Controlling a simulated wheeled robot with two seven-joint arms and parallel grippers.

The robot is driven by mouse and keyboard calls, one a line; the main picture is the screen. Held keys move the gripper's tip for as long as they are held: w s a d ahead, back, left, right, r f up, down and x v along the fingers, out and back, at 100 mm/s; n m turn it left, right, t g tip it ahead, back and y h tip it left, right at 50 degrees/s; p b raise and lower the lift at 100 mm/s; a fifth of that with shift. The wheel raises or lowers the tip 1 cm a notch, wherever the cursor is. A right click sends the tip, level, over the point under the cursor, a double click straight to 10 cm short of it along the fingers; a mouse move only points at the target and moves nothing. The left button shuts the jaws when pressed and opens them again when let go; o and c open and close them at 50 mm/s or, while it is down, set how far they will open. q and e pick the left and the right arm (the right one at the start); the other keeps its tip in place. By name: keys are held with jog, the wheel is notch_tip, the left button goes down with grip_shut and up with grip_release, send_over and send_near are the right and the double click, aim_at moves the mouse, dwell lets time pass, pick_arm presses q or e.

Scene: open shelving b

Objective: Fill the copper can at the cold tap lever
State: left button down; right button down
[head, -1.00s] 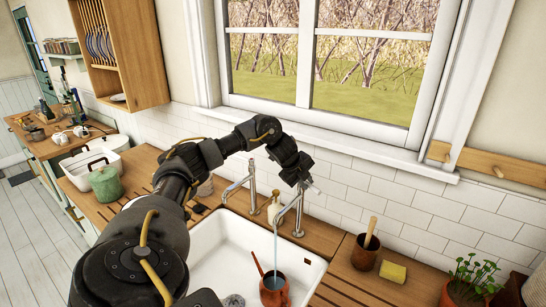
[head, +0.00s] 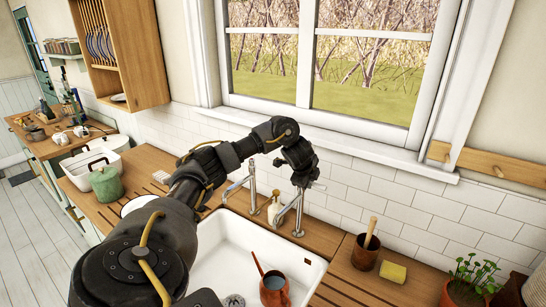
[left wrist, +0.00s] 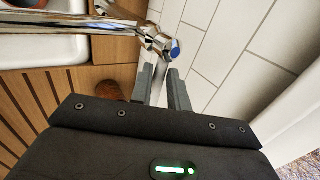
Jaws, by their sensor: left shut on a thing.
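The copper can (head: 274,292) stands in the white sink below the right-hand tap's spout, its long spout pointing up and left. A bluish-grey surface shows inside its opening. The cold tap (head: 296,212) is chrome; in the left wrist view its body (left wrist: 155,38) carries a blue cap. No water stream shows from it. My left gripper (head: 309,184) is above and behind this tap, at its lever. In the left wrist view the gripper's fingers (left wrist: 160,74) are shut on the lever (left wrist: 160,90), which is mostly hidden between them. My right gripper is out of view.
A second chrome tap (head: 241,187) and a soap bottle (head: 273,208) stand close left of the cold tap. A wooden pot with a brush (head: 365,256), a yellow sponge (head: 393,272) and a potted plant (head: 467,279) are on the right counter. The tiled wall is close behind.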

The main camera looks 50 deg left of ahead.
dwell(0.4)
pick_arm(q)
jog(key=c, duration=1.3)
grip_release()
jog(key=shift+o, duration=0.2)
jog(key=v, duration=1)
jog(key=shift+s+r, duration=0.2)
jog(key=shift+r, duration=0.1)
